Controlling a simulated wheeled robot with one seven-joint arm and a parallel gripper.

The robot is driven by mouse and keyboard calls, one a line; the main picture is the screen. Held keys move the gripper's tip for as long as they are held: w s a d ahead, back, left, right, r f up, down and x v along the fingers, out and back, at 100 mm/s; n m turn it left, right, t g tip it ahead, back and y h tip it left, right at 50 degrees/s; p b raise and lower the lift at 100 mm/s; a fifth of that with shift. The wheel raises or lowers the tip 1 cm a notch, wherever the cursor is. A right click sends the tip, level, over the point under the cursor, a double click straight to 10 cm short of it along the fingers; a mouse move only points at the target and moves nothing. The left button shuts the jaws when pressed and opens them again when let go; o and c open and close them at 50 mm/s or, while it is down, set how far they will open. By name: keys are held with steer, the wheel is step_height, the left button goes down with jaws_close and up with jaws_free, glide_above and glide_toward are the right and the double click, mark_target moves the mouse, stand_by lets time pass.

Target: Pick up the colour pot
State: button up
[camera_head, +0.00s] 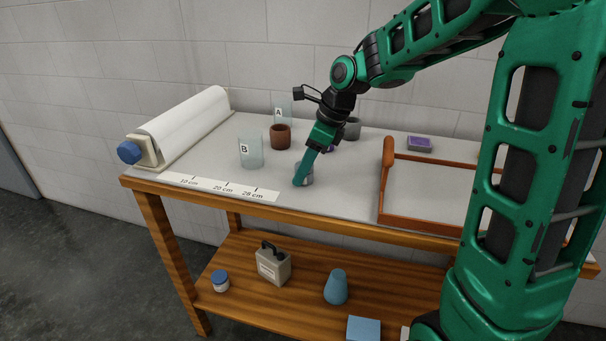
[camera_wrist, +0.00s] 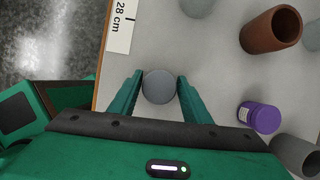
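A small pot with a round grey top (camera_wrist: 159,87) stands between the two fingers of my gripper (camera_wrist: 158,80) in the wrist view. In the head view this pot (camera_head: 308,177) is on the table near its front edge, partly hidden by my gripper (camera_head: 302,178). The fingers are apart, one on each side of the pot, close to its sides; I cannot tell whether they touch it. A similar small pot with a purple lid and pale label (camera_wrist: 260,117) lies to the right in the wrist view. In the head view it is mostly hidden behind my gripper.
A brown cup (camera_head: 281,138), a grey cup (camera_head: 353,130) and glass beakers B (camera_head: 251,155) and A (camera_head: 283,110) stand around my gripper. A ruler strip (camera_head: 220,187) lies along the front.

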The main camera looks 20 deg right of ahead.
steer(key=c, duration=0.6)
steer(key=shift+r, duration=0.1)
steer(key=shift+r, duration=0.4)
steer(key=r, duration=0.3)
steer(key=shift+s+a+r, duration=0.15)
steer(key=shift+a+r, duration=0.25)
steer(key=s+a+r, duration=0.1)
steer(key=a+r, duration=0.1)
steer(key=a, duration=0.1)
steer(key=s+a+r, duration=0.2)
steer(key=a, duration=0.1)
steer(key=s+a+r, duration=0.2)
steer(key=a, duration=0.1)
steer(key=shift+a+r, duration=0.15)
steer(key=shift+a, duration=0.15)
